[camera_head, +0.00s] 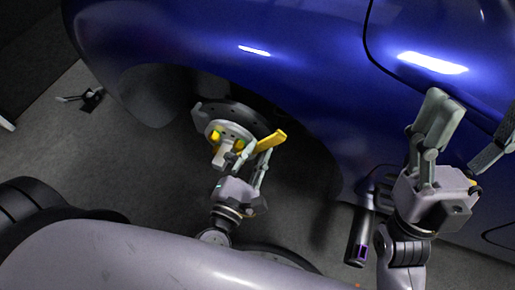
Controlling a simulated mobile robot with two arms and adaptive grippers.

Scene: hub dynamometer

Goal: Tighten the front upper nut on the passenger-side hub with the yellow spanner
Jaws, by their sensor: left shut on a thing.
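My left gripper (250,152) is close in front of the hub, shut on the yellow spanner (271,140). The spanner's visible end points up and to the right. Its other end is hidden by the gripper fingers, so I cannot tell whether it touches a nut. The single nuts are too small to tell apart. My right gripper (472,122) is open and empty, its fingers spread in front of the car's side.
The blue car body (290,75) curves over the hub and limits room above and to the right. Grey floor (130,160) lies clear to the left of the hub. A small dark object (92,99) with a pale part lies on the floor at the far left.

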